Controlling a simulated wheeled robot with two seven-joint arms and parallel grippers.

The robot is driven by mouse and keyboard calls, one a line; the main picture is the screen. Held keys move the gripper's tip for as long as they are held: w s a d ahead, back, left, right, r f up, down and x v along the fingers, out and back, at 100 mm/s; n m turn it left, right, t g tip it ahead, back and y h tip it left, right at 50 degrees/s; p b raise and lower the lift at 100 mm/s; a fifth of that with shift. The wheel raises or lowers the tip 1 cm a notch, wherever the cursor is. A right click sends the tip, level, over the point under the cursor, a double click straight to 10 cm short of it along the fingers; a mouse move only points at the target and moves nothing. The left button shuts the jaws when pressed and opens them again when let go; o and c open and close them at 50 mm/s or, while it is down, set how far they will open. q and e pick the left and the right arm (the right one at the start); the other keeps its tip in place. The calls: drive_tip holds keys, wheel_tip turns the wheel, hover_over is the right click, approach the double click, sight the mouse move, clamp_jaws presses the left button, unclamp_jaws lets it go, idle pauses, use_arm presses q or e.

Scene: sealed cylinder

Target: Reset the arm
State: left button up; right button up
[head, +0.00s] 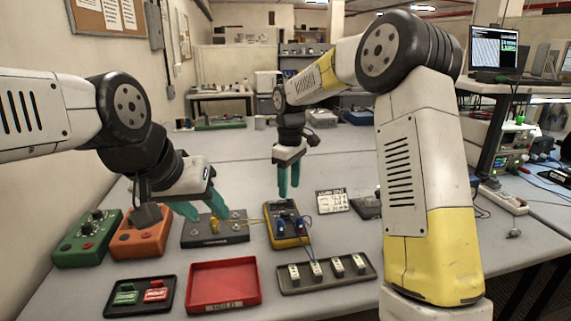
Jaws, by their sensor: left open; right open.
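My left arm comes in from the left, and its gripper (203,205) hangs open over the bench, with teal fingers above the back of a grey plate. My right arm reaches in from the right and bends over the bench. Its gripper (289,178) is open and empty, with fingers pointing down above the bench, behind a yellow multimeter (284,222). Neither gripper holds anything that I can see.
A green box (87,240) and an orange box (141,234) with knobs stand at the left. In front are a black tray (124,309), a red tray (222,268) and a dark tray with several small pieces (345,283). A dark grey plate (205,239) lies mid-bench.

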drive_tip(key=s+d+r+m+t, duration=0.1)
drive_tip(key=s+d+r+m, duration=0.1)
drive_tip(key=s+d+r, duration=0.35)
drive_tip(key=s+d+r+m+t+y, duration=0.1)
drive_tip(key=s+d+r+m+t, duration=0.15)
drive_tip(key=s, duration=0.55)
drive_tip(key=s+d+r+m+t, duration=0.1)
drive_tip(key=s+d+r+m, duration=0.25)
drive_tip(key=s, duration=0.25)
drive_tip(key=s+d+f+m+t+y, duration=0.1)
drive_tip(key=s+m, duration=0.2)
drive_tip(key=s, duration=0.5)
drive_tip(key=shift+s+d, duration=0.25)
drive_tip(key=shift+s, duration=0.15)
